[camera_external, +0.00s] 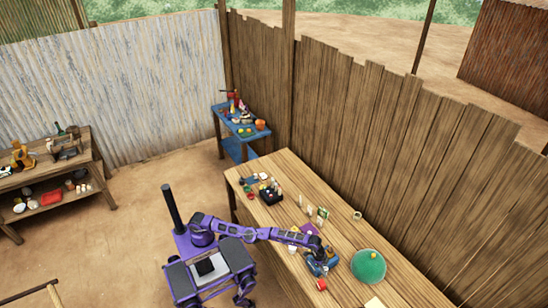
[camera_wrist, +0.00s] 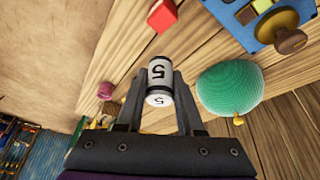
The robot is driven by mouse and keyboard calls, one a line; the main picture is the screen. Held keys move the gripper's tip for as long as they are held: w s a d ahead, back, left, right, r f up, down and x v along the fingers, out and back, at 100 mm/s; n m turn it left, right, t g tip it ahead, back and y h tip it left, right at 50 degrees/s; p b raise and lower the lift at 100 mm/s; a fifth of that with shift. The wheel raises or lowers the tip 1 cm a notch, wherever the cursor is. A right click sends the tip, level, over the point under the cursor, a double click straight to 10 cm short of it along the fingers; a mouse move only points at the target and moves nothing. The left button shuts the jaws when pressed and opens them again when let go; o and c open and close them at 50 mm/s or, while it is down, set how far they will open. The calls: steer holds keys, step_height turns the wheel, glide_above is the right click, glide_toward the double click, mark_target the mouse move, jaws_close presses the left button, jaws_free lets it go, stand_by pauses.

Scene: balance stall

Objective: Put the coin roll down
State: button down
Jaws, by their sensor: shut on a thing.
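The coin roll (camera_wrist: 160,75) is a black and white cylinder marked with a 5, its white end facing the camera. My gripper (camera_wrist: 159,82) is shut on it, one dark finger on each side. In the external view my gripper (camera_external: 316,256) is over the right part of the wooden table (camera_external: 290,190), close to a blue object. I cannot make out the coin roll there. In the wrist view no contact between the roll and the tabletop shows; its height above the wood is hard to tell.
A blue object with a wooden knob (camera_wrist: 290,40) lies at the top right of the wrist view. A green dome (camera_external: 368,266) stands to the right of my gripper. A red block (camera_wrist: 162,15) is nearby. A black tray (camera_external: 268,193) stands farther left on the table.

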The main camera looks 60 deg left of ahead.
steer(key=b, duration=0.3)
glide_above(325, 284)
steer(key=s+a, duration=0.1)
steer(key=a, duration=0.1)
steer(key=f, duration=0.6)
steer(key=shift+d, duration=0.25)
steer(key=shift+f+b, duration=0.45)
steer(key=shift+f, duration=1.8)
steer(key=shift+f, duration=0.2)
steer(key=c, duration=0.5)
jaws_free()
steer(key=shift+c, duration=0.2)
steer(key=shift+r, duration=0.15)
